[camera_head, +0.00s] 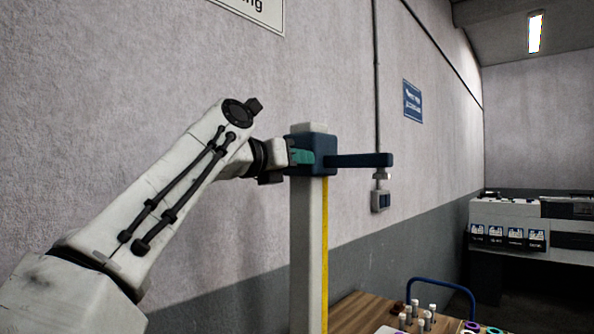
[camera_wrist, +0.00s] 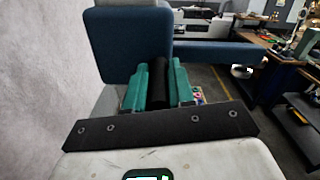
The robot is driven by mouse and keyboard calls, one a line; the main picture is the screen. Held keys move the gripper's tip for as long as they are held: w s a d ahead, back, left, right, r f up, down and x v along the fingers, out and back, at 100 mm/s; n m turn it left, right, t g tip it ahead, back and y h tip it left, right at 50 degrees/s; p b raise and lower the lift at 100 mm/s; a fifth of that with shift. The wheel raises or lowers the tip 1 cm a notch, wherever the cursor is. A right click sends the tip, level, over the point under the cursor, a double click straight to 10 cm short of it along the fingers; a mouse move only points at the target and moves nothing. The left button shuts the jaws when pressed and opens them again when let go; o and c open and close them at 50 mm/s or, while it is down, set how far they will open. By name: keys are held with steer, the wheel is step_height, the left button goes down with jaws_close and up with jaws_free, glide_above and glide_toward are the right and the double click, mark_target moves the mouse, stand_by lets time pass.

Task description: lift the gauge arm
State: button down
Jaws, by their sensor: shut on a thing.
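The gauge arm (camera_head: 355,160) is a dark blue bar reaching right from a blue block (camera_head: 318,142) high on a pale post (camera_head: 305,240) with a yellow strip. In the wrist view the blue block (camera_wrist: 130,45) fills the upper middle and the bar (camera_wrist: 220,52) runs right. My gripper (camera_head: 302,156) comes in from the left at the block. In the wrist view its teal fingers (camera_wrist: 160,82) are shut on a black upright grip (camera_wrist: 160,75) in front of the block. A small tip (camera_head: 381,176) hangs under the bar's right end.
A wooden table (camera_head: 360,315) with several small turned parts and a blue hoop handle (camera_head: 442,284) lies below right. A wall with a grey switch box (camera_head: 380,201) stands behind the post. Machines (camera_head: 520,225) stand farther right, and floor shows there in the wrist view.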

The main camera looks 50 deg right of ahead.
steer(key=shift+a+r, duration=0.1)
steer(key=shift+r, duration=0.35)
steer(key=c, duration=1.3)
jaws_free()
steer(key=o, duration=0.3)
steer(key=shift+f, duration=0.15)
steer(key=shift+o, duration=0.2)
steer(key=shift+a+f, duration=0.15)
steer(key=shift+a, duration=0.3)
steer(key=a+b, duration=0.2)
steer(key=a, duration=0.7)
steer(key=shift+s+a, duration=0.15)
steer(key=shift+a, duration=0.25)
